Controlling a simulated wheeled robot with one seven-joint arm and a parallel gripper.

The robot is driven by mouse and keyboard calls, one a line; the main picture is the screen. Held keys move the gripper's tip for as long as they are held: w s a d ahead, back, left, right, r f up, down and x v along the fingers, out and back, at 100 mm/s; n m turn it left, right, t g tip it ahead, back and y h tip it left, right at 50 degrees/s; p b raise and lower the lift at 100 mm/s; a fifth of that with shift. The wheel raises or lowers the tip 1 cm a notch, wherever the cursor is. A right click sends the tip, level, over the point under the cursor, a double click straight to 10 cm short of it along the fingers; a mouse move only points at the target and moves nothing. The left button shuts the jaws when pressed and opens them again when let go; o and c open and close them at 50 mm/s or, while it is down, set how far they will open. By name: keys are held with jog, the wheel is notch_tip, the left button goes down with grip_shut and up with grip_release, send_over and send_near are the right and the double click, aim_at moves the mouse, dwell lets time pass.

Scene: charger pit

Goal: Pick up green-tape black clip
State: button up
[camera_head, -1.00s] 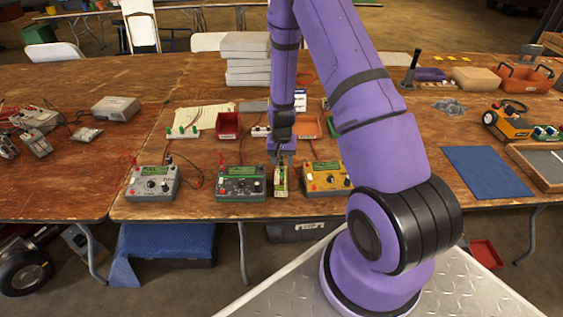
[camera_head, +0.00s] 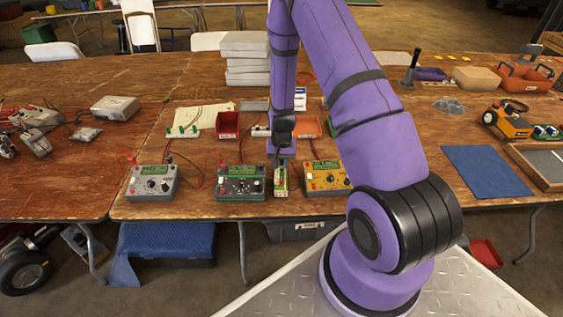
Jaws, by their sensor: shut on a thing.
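My gripper (camera_head: 281,163) points down over the table, between the green-faced meter (camera_head: 240,183) and the yellow meter (camera_head: 327,177). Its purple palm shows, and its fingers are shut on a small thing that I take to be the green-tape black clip. The clip is too small and too covered by the hand to make out, and its green tape does not show.
A grey meter (camera_head: 152,183) stands to the left with red and black leads. A red bin (camera_head: 228,125) and an orange bin (camera_head: 307,127) stand behind the meters. Stacked grey boxes (camera_head: 245,60) stand at the back. A blue mat (camera_head: 487,172) lies at right.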

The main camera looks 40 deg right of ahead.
jog(key=shift+r, duration=0.15)
notch_tip(320, 180, up, 3)
jog(key=shift+r, duration=0.15)
jog(key=s+a, duration=0.2)
jog(key=s, duration=0.5)
jog(key=s+a+r, duration=0.1)
jog(key=s+a, duration=0.2)
jog(key=s, duration=0.5)
jog(key=shift+a+r, duration=0.15)
jog(key=shift+r, duration=0.05)
